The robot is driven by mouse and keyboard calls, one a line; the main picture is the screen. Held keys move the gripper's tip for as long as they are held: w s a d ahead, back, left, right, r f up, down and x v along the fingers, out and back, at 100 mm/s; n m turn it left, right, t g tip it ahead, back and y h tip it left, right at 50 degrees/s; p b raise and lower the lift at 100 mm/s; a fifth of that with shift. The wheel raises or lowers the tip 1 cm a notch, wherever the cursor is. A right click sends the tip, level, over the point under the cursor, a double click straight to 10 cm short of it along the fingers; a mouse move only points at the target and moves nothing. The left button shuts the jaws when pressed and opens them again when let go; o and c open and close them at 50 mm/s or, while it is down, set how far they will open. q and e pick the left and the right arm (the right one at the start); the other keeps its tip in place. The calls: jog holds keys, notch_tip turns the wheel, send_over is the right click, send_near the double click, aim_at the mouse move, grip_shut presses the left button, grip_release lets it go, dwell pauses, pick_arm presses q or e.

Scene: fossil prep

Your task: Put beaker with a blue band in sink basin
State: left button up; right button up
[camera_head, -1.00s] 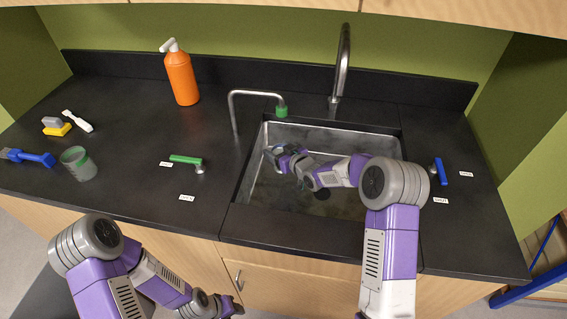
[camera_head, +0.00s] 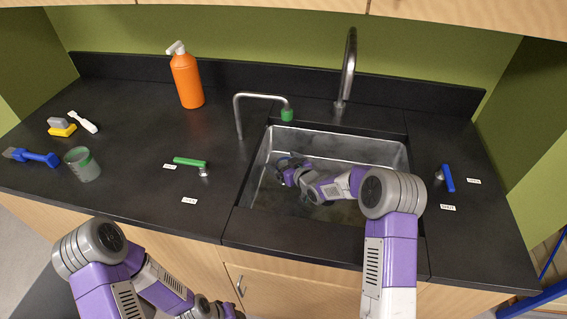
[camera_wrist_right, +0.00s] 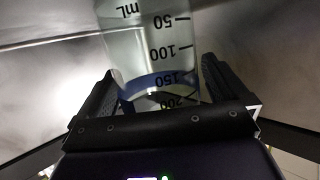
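The clear beaker with a blue band (camera_wrist_right: 160,84) shows large in the right wrist view, with dark volume marks and its band near my gripper. My right gripper (camera_wrist_right: 158,75) has one finger on each side of it, close against the glass, and appears shut on it. In the head view my right gripper (camera_head: 284,168) is inside the sink basin (camera_head: 256,180), near its left wall. The beaker is mostly hidden there. Whether it touches the basin floor cannot be told. My left arm is low in front of the counter, and its fingertips are not clear.
An orange bottle (camera_head: 187,80) stands at the back.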

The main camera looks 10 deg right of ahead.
jog(key=shift+r, duration=0.1)
jog(key=shift+s+d+r+p, duration=0.1)
jog(key=shift+s+r+p, duration=0.1)
jog(key=shift+p, duration=0.15)
jog(key=p+v, duration=0.1)
jog(key=v, duration=0.6)
